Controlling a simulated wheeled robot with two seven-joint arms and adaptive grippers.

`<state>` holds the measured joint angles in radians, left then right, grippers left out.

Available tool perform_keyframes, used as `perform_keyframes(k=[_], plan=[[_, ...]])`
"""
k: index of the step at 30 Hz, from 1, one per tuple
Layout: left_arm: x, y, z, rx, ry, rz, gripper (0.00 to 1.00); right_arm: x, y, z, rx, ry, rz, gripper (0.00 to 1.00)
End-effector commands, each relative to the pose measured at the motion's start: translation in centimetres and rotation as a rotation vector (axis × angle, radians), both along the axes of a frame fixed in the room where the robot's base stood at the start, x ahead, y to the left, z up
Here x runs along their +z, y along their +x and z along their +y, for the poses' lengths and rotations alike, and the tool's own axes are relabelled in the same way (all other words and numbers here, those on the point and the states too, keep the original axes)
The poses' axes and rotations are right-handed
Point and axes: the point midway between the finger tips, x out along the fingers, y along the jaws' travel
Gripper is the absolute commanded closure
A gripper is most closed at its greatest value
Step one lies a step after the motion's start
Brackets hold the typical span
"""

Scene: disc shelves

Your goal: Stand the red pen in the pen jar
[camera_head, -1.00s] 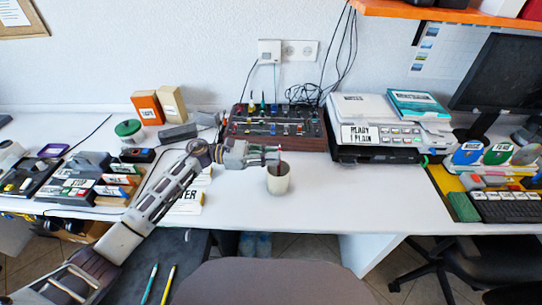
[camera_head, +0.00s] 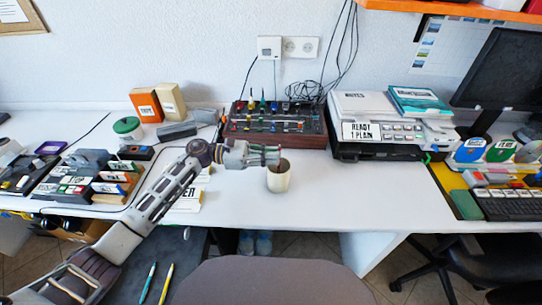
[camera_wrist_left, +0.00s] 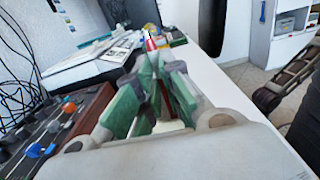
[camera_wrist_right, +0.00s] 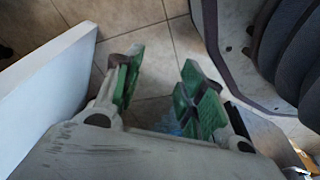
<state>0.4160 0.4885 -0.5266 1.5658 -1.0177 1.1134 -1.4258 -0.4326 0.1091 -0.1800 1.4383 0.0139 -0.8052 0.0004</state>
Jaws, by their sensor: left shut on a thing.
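The pen jar (camera_head: 279,180) is a cream cup standing upright on the white desk, with its dark opening facing up. My left gripper (camera_head: 275,155) is just above the jar's rim, at its back left. In the left wrist view, the left gripper (camera_wrist_left: 150,80) is shut on the red pen (camera_wrist_left: 150,44), whose red and white end shows between the green finger pads. The rest of the pen is hidden by the fingers, and the head view does not show it clearly. My right gripper (camera_wrist_right: 157,75) is open and empty, over the tiled floor.
A control panel (camera_head: 276,128) with coloured knobs stands behind the jar. A printer-like machine (camera_head: 380,140) is to the right. Boxes and organizers (camera_head: 95,180) fill the left side. Two pens (camera_head: 150,283) lie on a dark surface in front. Desk right of the jar is clear.

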Motion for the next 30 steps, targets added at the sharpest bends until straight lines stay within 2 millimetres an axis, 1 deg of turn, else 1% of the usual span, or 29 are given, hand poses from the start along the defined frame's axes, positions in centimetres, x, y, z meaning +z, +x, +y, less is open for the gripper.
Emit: perform_keyframes(k=[3, 9, 16, 17, 22, 23, 30], plan=[[-0.13, 0.0, 0.0, 0.0, 0.0, 0.0, 1.0, 0.48, 0.48, 0.42, 0.0, 0.005, -0.004, 0.6], [-0.18, 0.0, 0.0, 0.0, 0.0, 0.0, 1.0, 1.1, 1.14, 0.58, 0.0, 0.008, -0.012, 0.6], [-0.17, 0.0, 0.0, 0.0, 0.0, 0.0, 1.0, 1.0, 1.05, 0.47, 0.0, 0.005, -0.01, 0.6], [-0.17, 0.0, 0.0, 0.0, 0.0, 0.0, 0.9, 0.97, 1.02, 0.43, 0.001, 0.005, -0.009, 0.6], [-0.18, 0.0, 0.01, 0.0, 0.0, 0.0, 0.68, 0.92, 0.98, 0.3, 0.0, 0.004, -0.008, 0.6], [-0.18, 0.0, 0.0, 0.0, 0.0, 0.0, 0.66, 0.92, 0.98, 0.29, 0.001, 0.003, -0.009, 0.6], [-0.19, 0.0, 0.0, 0.0, 0.0, 0.0, 0.66, 0.84, 0.88, 0.12, 0.001, 0.0, -0.008, 0.6]])
